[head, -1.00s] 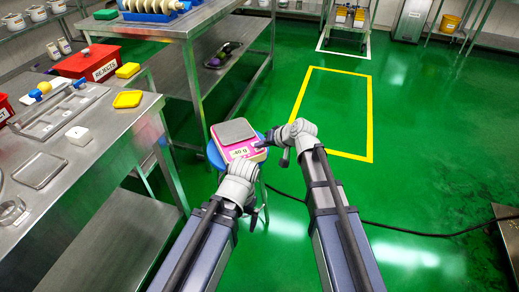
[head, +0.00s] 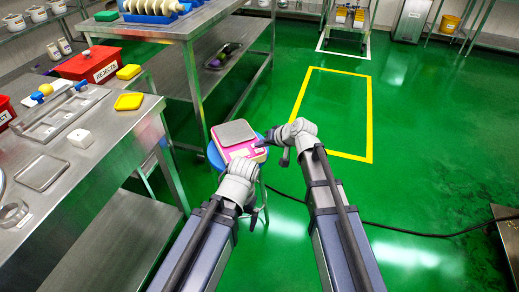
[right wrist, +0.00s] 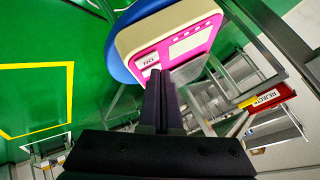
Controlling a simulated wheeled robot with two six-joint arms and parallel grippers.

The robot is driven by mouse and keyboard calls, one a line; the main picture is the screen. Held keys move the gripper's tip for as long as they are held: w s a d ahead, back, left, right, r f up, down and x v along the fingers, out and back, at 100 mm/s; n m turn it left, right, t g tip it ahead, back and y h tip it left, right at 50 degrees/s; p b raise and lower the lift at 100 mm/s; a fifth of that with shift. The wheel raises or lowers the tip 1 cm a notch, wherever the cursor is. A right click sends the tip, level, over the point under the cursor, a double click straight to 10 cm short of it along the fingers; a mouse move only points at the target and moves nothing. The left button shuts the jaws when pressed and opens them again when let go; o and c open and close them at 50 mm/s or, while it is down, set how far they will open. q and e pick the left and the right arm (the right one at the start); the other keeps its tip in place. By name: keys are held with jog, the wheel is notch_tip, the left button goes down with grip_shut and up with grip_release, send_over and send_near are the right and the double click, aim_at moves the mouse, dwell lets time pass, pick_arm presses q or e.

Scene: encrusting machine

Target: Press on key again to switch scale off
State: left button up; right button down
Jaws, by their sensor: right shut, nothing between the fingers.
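The scale (head: 246,151) has a pink front panel, a cream body and a grey square pan (head: 234,131). It sits on a round blue stool (head: 214,157). In the head view its display shows no reading. In the right wrist view the scale (right wrist: 190,25) shows a blank display window (right wrist: 186,46) and a white on key (right wrist: 150,62). My right gripper (head: 264,144) is shut and empty, its fingertips (right wrist: 159,74) at the panel's edge close to the on key; I cannot tell if they touch. My left gripper (head: 255,216) hangs in front of the stool, its jaws unclear.
A red reject bin (head: 88,64) stands behind. A cable (head: 420,234) crosses the floor on the right. The green floor beyond is mostly clear.

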notch_tip(320, 180, up, 6)
jog(key=p, duration=0.6)
dwell(0.4)
jog(key=s+d+f+n+g+h, duration=0.1)
jog(key=s+d+f+g+h, duration=0.15)
jog(key=s, duration=0.65)
jog(key=s+d+f+n+g+h, duration=0.1)
jog(key=s+f+g+h, duration=0.15)
jog(key=s, duration=0.65)
jog(key=s+d+f+n+g+h, duration=0.1)
jog(key=s+d+f+h, duration=0.15)
jog(key=s, duration=0.65)
notch_tip(320, 180, up, 30)
jog(key=w+p, duration=0.1)
jog(key=p, duration=2.8)
jog(key=shift+a, duration=0.35)
jog(key=shift+w+r+h, duration=0.1)
jog(key=shift+h, duration=0.15)
